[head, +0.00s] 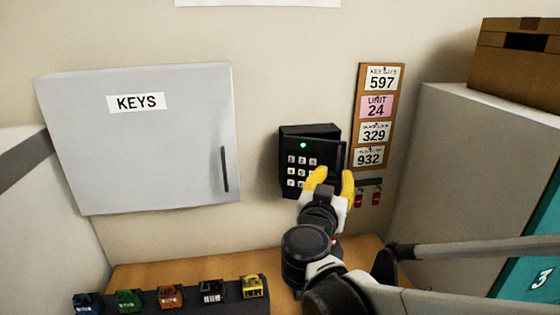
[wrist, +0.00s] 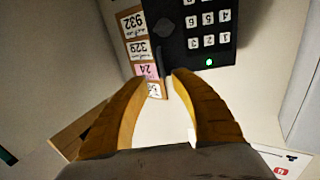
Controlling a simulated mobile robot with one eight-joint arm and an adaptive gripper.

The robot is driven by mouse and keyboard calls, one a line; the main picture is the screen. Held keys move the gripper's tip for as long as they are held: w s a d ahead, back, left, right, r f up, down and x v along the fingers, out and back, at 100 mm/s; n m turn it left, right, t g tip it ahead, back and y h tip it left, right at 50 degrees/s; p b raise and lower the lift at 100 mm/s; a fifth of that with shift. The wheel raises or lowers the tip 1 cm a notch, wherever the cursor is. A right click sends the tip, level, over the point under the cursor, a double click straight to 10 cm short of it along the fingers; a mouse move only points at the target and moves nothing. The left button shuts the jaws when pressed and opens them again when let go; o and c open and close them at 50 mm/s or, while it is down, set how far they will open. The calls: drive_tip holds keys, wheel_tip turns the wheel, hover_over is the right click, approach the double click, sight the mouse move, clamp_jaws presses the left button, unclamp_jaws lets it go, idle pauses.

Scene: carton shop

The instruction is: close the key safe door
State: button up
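The key safe (head: 302,151) is a black box on the wall with a white-button keypad and a lit green light. Its keypad door (head: 320,150) looks slightly ajar, standing out from the body at the right, though the gap is hard to make out. A dark handle is at the door's right side. My gripper (head: 331,177) has yellow fingers spread apart with nothing between them, in front of the door's lower right part and hiding some keys. In the wrist view the keypad door (wrist: 202,42) is upside down beyond my open fingertips (wrist: 159,78). Contact cannot be told.
A grey KEYS cabinet (head: 150,170) hangs at left, shut. A board with number cards (head: 380,115) is right of the safe, with red tags (head: 376,198) below. A rack of coloured items (head: 190,300) stands on the wooden shelf. A carton (head: 510,60) sits at upper right.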

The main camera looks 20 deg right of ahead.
drive_tip(key=v, duration=0.3)
idle(0.5)
drive_tip(key=s+a+f+n+g+y+b, duration=0.2)
drive_tip(key=s+f+y+b, duration=0.1)
drive_tip(key=f, duration=0.4)
drive_tip(key=s+a+f+n+g+y+b, duration=0.1)
drive_tip(key=s+f, duration=0.3)
drive_tip(key=f, duration=0.4)
drive_tip(key=s+a+f+n+g+y+b, duration=0.2)
drive_tip(key=s+f+n+g+y+b, duration=0.1)
drive_tip(key=f, duration=0.5)
drive_tip(key=shift+s+a+g+y+b, duration=0.4)
drive_tip(key=shift+s+y+b, duration=0.2)
drive_tip(key=shift+y+b, duration=0.2)
drive_tip(key=a, duration=0.1)
drive_tip(key=s+a+f+n+y, duration=0.1)
drive_tip(key=a+y+b, duration=0.1)
drive_tip(key=shift+s+a+f, duration=0.2)
drive_tip(key=shift+s+a, duration=0.05)
drive_tip(key=shift+s, duration=0.1)
drive_tip(key=shift+c, duration=1.1)
drive_tip(key=shift+s+a+n, duration=0.1)
drive_tip(key=shift+a+n, duration=0.25)
drive_tip(key=shift+n, duration=0.05)
clamp_jaws()
